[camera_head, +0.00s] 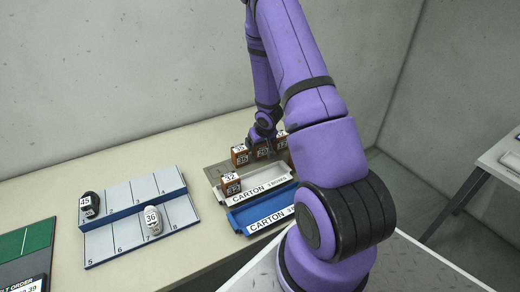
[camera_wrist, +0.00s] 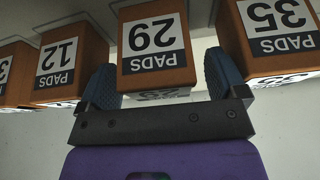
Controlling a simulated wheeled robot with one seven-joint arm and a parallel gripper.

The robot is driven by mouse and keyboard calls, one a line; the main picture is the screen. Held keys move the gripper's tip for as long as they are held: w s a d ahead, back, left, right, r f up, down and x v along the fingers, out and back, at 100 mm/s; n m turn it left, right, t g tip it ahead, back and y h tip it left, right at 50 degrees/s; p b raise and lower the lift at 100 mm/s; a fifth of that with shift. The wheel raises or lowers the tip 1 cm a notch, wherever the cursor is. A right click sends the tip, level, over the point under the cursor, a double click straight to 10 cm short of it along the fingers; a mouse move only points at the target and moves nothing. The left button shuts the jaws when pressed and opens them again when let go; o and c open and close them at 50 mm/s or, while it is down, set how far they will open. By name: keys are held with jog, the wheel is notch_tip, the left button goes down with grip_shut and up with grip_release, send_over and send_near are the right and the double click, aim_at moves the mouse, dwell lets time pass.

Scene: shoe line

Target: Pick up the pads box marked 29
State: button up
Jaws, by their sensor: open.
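The pads box marked 29 (camera_wrist: 155,40) is an orange-brown box with a white label, seen upside down in the wrist view. In the head view this box (camera_head: 262,153) stands in a row at the back of the table, partly hidden by my gripper (camera_head: 266,138). In the wrist view my gripper (camera_wrist: 163,78) is open, with one dark blue finger on each side of the 29 box. Narrow gaps seem to show beside the box; whether a finger touches it I cannot tell.
Close neighbours are the box marked 35 (camera_wrist: 268,38) and the box marked 12 (camera_wrist: 58,64). In the head view a box marked 32 (camera_head: 231,185) sits on the white carton tray (camera_head: 262,187). A blue carton tray (camera_head: 240,222) and a numbered shoe rack (camera_head: 130,195) are nearer.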

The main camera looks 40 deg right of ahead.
jog(key=shift+w+f, duration=0.15)
jog(key=shift+f, duration=0.3)
jog(key=c, duration=1)
jog(key=shift+r, duration=0.15)
